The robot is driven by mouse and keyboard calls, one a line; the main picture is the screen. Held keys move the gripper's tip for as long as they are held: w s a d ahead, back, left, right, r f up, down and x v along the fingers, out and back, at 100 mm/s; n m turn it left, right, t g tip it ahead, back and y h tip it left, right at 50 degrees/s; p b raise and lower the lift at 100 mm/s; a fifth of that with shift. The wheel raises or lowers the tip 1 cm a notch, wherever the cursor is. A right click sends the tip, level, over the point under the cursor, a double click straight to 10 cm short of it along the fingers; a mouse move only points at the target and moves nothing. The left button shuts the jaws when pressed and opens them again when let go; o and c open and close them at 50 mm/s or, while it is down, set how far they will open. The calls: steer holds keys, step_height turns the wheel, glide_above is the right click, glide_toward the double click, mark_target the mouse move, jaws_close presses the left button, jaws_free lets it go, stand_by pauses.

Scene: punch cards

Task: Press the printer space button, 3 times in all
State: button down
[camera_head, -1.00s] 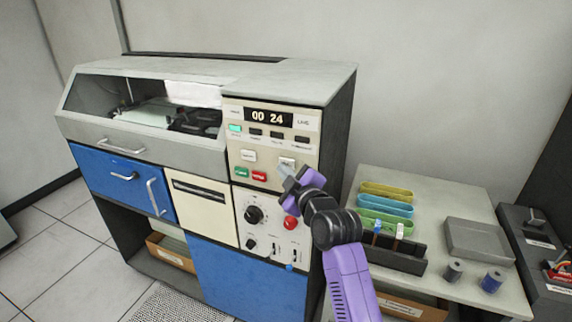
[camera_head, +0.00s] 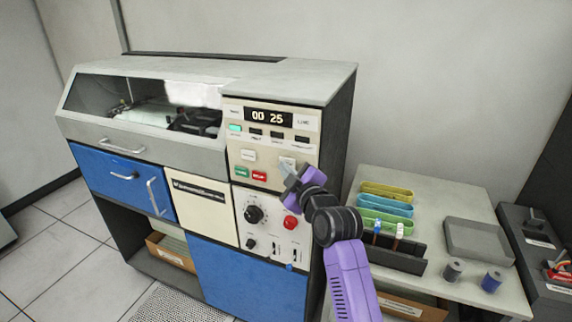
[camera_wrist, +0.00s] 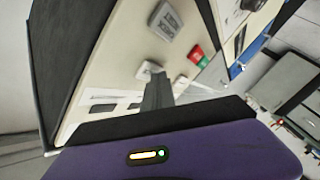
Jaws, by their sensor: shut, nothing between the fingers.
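The cream control panel (camera_head: 232,130) has a display (camera_head: 268,117) reading 00 25. Two pale buttons sit below it, a left one (camera_head: 249,155) and a right one (camera_head: 288,162); their labels are too small to read in the head view. My gripper (camera_head: 287,170) is shut and empty, its tip at the right pale button, partly covering it. In the wrist view the shut fingers (camera_wrist: 158,76) reach a pale button (camera_wrist: 147,68); I cannot tell whether they touch it. A grey lettered button (camera_wrist: 164,20) is further up in that view.
Green (camera_head: 241,172) and red (camera_head: 259,176) buttons lie below the left pale button. A black dial (camera_head: 254,214) and a red knob (camera_head: 291,222) are lower. A table (camera_head: 440,190) with coloured trays (camera_head: 386,193) stands at the right.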

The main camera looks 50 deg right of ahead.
steer(key=shift+a, duration=0.1)
steer(key=shift+s+a, duration=0.3)
steer(key=shift+a, duration=0.4)
steer(key=shift+s+a+p, duration=0.1)
steer(key=shift+s+a, duration=0.2)
steer(key=shift+a, duration=0.5)
steer(key=shift+s+a+p, duration=0.15)
steer(key=shift+s+a, duration=0.15)
steer(key=shift+a, duration=0.45)
steer(key=shift+s+a+p, duration=0.1)
steer(key=shift+s+a, duration=0.2)
steer(key=shift+a, duration=0.5)
stand_by(1.0)
